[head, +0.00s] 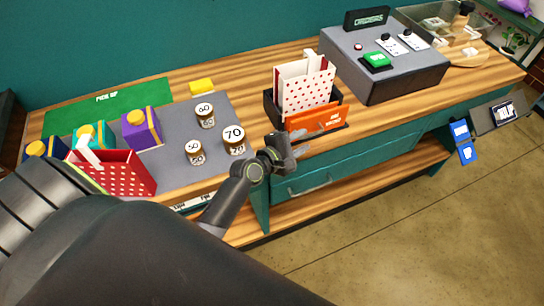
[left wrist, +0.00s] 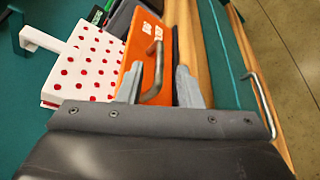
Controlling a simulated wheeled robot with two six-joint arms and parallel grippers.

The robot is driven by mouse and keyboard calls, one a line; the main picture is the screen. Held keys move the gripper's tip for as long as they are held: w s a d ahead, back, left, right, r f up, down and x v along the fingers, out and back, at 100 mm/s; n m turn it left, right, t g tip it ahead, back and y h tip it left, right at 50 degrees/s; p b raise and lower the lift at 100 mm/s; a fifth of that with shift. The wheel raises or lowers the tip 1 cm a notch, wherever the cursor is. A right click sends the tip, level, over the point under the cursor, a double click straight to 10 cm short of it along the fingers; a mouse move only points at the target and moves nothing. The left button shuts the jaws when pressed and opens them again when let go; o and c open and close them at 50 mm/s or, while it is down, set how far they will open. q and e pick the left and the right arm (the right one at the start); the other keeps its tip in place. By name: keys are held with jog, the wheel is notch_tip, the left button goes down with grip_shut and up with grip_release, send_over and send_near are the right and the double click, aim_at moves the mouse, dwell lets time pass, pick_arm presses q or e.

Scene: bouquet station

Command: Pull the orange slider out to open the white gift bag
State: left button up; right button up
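The white gift bag with red dots (head: 306,88) stands in a dark holder on the counter; it also shows at the left of the left wrist view (left wrist: 85,62). The orange slider (head: 316,118) is at the front of the holder. In the left wrist view the orange slider (left wrist: 137,58) carries a curved metal handle (left wrist: 157,75). My left gripper (head: 288,150) is in front of the holder, near the slider. Its fingers (left wrist: 158,86) are apart, with the handle between them; I cannot tell whether they touch it. My right gripper is not in view.
A red dotted bag (head: 122,172), a purple box (head: 141,129) and several numbered jars (head: 234,139) stand left of the holder. A grey console (head: 385,70) stands right of it. A drawer handle (head: 310,186) sticks out below the counter edge.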

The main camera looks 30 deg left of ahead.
pick_arm(q)
jog(key=b+v, duration=0.1)
jog(key=v, duration=1.1)
jog(key=shift+s, duration=0.15)
